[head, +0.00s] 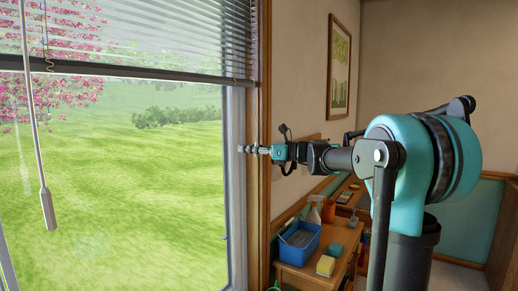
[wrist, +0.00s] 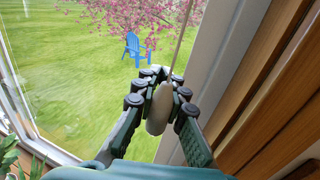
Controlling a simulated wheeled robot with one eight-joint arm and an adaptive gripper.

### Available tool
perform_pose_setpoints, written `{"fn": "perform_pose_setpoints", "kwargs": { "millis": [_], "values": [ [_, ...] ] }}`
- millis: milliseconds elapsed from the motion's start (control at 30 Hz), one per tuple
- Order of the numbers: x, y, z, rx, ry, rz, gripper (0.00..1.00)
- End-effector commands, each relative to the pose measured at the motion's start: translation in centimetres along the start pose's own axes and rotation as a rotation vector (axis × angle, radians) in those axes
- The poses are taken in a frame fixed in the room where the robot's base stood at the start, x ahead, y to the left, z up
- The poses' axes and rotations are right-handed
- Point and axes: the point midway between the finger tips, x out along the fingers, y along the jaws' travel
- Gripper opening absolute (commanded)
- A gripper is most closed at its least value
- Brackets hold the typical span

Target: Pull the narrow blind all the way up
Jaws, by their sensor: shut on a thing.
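A grey slatted blind (head: 150,40) hangs across the top of the window in the head view, its dark bottom rail (head: 130,76) well above the sill. It is the only blind in view, and I cannot tell whether it is the narrow one. My gripper (head: 246,149) is beside the window's right frame, below the rail. In the wrist view my gripper (wrist: 160,97) is shut on a pale pull tassel (wrist: 159,110), whose thin cord (wrist: 179,45) runs upward. The tassel in my gripper is too small to make out in the head view.
Another rod or cord with a pale tassel (head: 47,208) hangs at the left, in front of the glass. A wooden bench (head: 294,274) with a blue bin (head: 299,242) and a yellow sponge (head: 325,265) stands below my arm. A framed picture (head: 339,68) hangs on the wall.

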Motion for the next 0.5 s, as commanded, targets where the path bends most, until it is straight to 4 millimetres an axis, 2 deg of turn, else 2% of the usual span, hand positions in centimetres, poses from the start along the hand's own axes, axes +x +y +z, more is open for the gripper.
{"fn": "perform_pose_setpoints", "kwargs": {
  "millis": [300,500],
  "values": [
    [0.0,0.0,-4.8,0.000,0.001,0.000,0.00],
    [0.0,0.0,-7.1,0.000,0.001,0.000,0.00]
  ]
}}
